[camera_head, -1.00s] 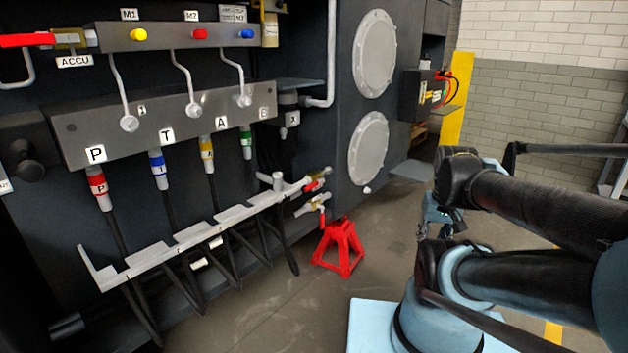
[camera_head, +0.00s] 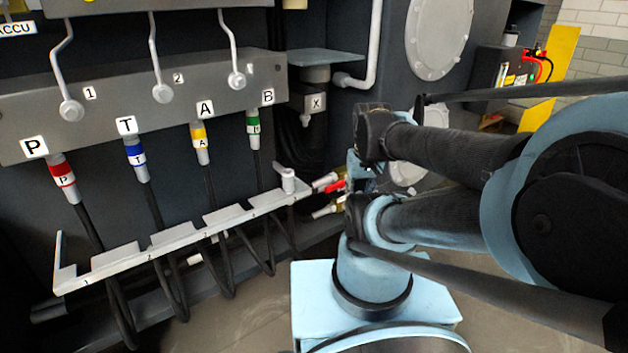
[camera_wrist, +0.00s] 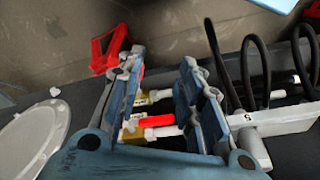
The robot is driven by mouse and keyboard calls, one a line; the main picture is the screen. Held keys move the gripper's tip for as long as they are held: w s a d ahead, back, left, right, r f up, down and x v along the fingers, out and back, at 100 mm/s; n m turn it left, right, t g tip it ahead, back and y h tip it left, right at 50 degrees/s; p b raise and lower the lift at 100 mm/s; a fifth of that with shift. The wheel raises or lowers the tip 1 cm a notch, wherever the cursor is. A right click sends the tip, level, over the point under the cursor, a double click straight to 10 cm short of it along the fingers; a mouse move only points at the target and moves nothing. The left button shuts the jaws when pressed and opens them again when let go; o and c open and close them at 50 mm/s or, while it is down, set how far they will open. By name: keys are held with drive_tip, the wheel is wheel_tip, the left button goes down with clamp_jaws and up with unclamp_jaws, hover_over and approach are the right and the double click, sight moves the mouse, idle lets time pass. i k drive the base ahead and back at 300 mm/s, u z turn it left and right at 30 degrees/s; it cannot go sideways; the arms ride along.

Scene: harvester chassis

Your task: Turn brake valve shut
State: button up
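Two brass valves with red handles sit beside the end of the grey hose rack. In the head view, the upper valve (camera_head: 325,180) shows part of its red handle (camera_head: 336,187), and the lower valve (camera_head: 327,209) is below it. My arm hides their right sides. In the wrist view, the valves lie beyond my gripper (camera_wrist: 163,62), whose two fingers are spread with a gap between them. One red handle (camera_wrist: 157,121) shows in that gap; the other is partly behind the left finger. Labels on the valves are too small to read. I cannot tell which is the brake valve.
The hose rack (camera_head: 181,240) and hanging black hoses run to the left of the valves. A red jack stand (camera_wrist: 108,48) is on the floor in the wrist view. A round cover (camera_wrist: 35,135) is at lower left there.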

sight(340, 184)
drive_tip(key=u, duration=0.5)
drive_tip(key=k, duration=1.8)
drive_tip(key=z, duration=0.65)
drive_tip(key=i, duration=1)
drive_tip(key=u, duration=0.05)
